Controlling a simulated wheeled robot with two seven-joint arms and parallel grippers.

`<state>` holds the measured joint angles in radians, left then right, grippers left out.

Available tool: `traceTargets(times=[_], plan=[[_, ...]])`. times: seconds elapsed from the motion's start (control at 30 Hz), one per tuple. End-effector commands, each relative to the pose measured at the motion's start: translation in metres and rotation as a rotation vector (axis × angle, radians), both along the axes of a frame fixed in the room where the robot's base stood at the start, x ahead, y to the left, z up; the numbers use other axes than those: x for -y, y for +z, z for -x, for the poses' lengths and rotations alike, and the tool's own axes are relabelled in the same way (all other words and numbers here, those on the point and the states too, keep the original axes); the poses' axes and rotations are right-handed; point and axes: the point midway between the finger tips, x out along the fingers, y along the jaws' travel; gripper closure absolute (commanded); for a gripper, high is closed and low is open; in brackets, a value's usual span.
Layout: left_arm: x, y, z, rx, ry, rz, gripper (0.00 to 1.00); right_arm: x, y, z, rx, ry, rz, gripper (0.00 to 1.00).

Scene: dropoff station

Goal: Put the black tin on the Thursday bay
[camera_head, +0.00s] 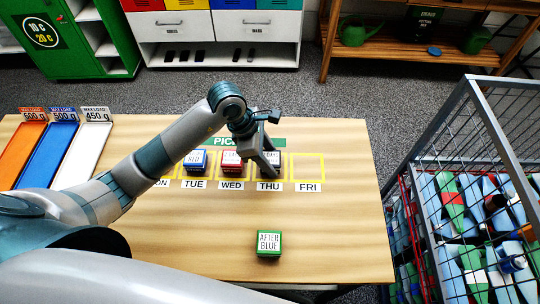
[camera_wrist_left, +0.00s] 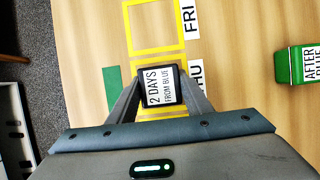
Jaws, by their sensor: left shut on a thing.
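The black tin (camera_wrist_left: 161,86), with a white label reading "2 DAYS FROM BLUE", is between the fingers of my left gripper (camera_wrist_left: 158,92) in the left wrist view. In the head view, my left gripper (camera_head: 265,160) is shut on this tin (camera_head: 277,163) over the yellow-outlined Thursday bay, above the THU label (camera_head: 269,186). The fingers hide part of the tin and the bay. I cannot tell whether the tin touches the table. My right gripper is not in view.
A blue tin (camera_head: 195,162) sits in the TUE bay and a red tin (camera_head: 232,166) in the WED bay. The FRI bay (camera_head: 308,168) is empty. A green tin (camera_head: 268,243) labelled "AFTER BLUE" stands nearer the front. A wire cage (camera_head: 432,125) with bottles stands at right.

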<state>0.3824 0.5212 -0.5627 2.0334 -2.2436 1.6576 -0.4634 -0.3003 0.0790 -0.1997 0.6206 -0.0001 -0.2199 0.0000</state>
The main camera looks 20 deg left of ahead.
Motion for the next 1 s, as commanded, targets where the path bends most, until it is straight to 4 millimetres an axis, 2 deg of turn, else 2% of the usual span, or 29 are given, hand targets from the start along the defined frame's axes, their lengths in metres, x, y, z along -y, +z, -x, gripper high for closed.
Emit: traceTargets(times=[0.37, 0.4, 0.47, 0.93, 1.0], plan=[[-0.0003, -0.0041, -0.0005, 0.001, -0.001, 0.0, 0.85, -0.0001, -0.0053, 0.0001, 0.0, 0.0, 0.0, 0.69], [-0.0004, -0.0032, -0.0002, 0.001, 0.0, -0.001, 0.48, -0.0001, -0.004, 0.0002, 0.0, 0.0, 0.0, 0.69], [-0.0004, -0.0029, -0.0002, 0.001, 0.0, -0.001, 0.36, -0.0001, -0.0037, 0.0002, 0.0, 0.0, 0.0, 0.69], [0.0, 0.002, 0.0, 0.0, 0.0, 0.0, 0.36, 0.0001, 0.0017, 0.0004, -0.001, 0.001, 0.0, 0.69], [-0.0032, 0.0046, -0.0006, 0.003, 0.0, -0.001, 0.36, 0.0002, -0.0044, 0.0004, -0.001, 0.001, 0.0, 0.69]])
